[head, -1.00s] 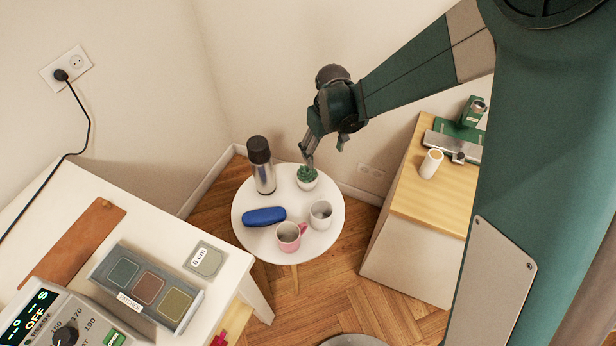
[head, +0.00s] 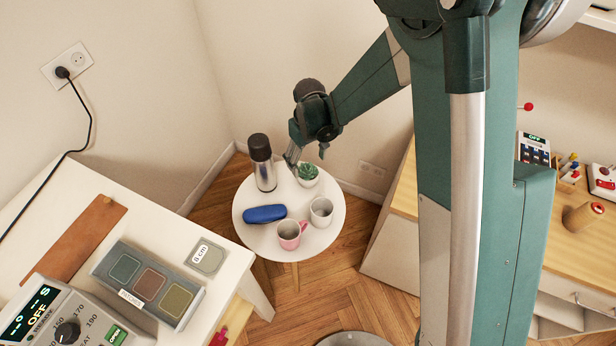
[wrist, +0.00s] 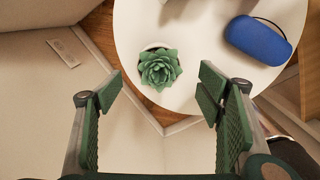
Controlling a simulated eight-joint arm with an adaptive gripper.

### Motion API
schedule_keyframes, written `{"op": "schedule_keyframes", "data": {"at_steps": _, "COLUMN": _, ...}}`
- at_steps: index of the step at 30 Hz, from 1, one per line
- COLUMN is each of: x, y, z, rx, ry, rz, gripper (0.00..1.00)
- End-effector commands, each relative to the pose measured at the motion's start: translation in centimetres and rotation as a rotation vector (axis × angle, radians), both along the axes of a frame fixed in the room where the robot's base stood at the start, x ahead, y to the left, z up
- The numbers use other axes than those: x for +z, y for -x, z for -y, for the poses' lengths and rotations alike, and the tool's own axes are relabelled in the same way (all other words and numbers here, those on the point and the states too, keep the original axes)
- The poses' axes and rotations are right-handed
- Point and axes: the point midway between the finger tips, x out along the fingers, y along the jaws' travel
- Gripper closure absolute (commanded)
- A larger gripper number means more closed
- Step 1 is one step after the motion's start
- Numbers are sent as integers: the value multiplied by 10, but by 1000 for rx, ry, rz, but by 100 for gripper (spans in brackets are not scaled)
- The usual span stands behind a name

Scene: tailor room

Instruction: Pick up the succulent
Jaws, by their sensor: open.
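The succulent (head: 307,172) is a green rosette in a small white pot near the back edge of the round white table (head: 250,201). My gripper (head: 308,160) also shows in the head view, above the back of the table and close to the plant. Its fingers are wide apart, with nothing between them. The pot is mostly hidden under the leaves in the wrist view.
On the same table stand a steel flask with a black top (head: 262,162) left of the succulent, a blue case (head: 265,214), a pink mug (head: 289,235) and a white cup (head: 321,210). Walls rise close behind the table. A white worktable (head: 170,225) is at left.

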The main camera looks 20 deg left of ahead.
Motion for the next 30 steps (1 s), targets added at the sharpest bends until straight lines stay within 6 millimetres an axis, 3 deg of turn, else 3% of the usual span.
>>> {"op": "schedule_keyframes", "data": {"at_steps": 7, "x": -20, "y": 0, "z": 0, "rx": 0, "ry": 0, "rz": 0, "gripper": 34}}
{"op": "schedule_keyframes", "data": {"at_steps": 22, "x": -27, "y": 0, "z": 0, "rx": 0, "ry": 0, "rz": 0, "gripper": 34}}
{"op": "schedule_keyframes", "data": {"at_steps": 30, "x": -56, "y": -2, "z": 1, "rx": -1, "ry": 0, "rz": 0, "gripper": 34}}
